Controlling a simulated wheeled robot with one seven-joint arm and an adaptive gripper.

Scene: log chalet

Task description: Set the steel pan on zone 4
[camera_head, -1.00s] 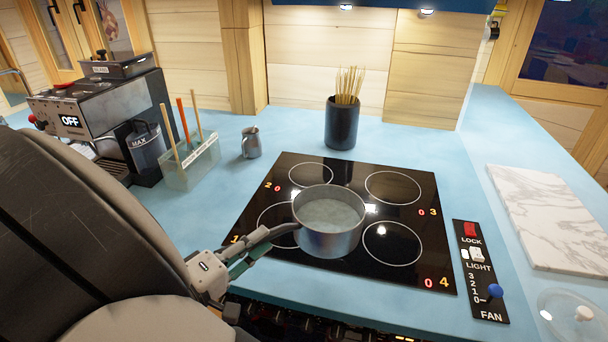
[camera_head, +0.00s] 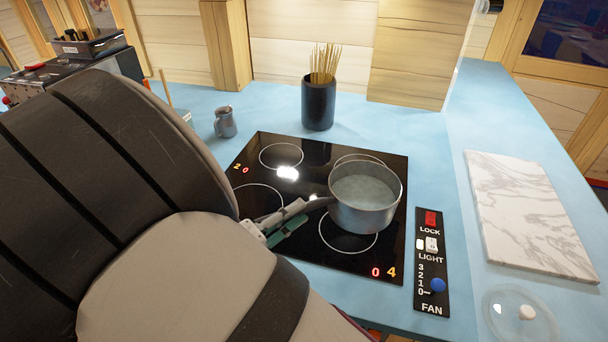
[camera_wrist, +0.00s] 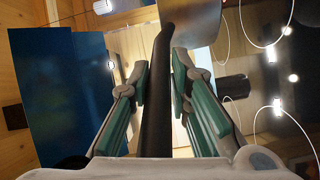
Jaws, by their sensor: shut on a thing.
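The steel pan (camera_head: 362,212) is upright over the right side of the black hob (camera_head: 300,230). It covers part of the rear right ring and the back of the front right ring, zone 4 (camera_head: 345,247), by the orange 4 label. It looks raised, but I cannot tell how far. My gripper (camera_head: 288,218) is left of the pan and shut on its dark handle; the wrist view shows the handle (camera_wrist: 157,100) between the green-padded fingers (camera_wrist: 160,80) and part of the pan's wall (camera_wrist: 195,22). The pan's underside is hidden in the head view.
A black pot of sticks (camera_head: 318,105) and a small metal jug (camera_head: 225,122) stand behind the hob. A switch panel (camera_head: 431,262), a marble board (camera_head: 525,210) and a glass lid (camera_head: 520,318) lie to the right. My arm hides the left counter.

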